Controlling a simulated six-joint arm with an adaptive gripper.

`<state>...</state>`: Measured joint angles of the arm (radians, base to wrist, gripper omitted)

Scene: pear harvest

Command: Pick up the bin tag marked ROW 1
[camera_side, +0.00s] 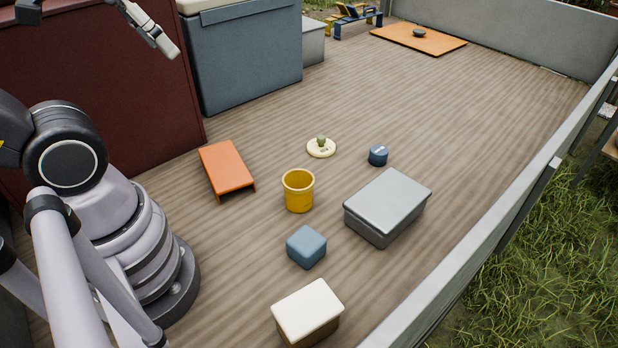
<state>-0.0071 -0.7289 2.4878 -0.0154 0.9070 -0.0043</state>
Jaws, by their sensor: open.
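I cannot read ROW 1 on anything in the side view. A small dark blue round piece (378,155) with a pale mark on top stands on the deck right of centre; the mark is too small to read. A cream round disc (313,153) lies left of it, with a small green knob-like thing (321,140) and dark marks on it. I cannot tell which of these, if either, is the tag. My gripper (102,32) is at the top left edge, partly cut off, with its fingers apart and empty. It is high and well away from these pieces.
A yellow bucket (299,193), an orange low stand (227,168), a grey lidded box (388,205), a blue block (306,247) and a cream-topped box (308,313) stand nearby. Large maroon and blue-grey bins line the back left. A grey rail borders the right.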

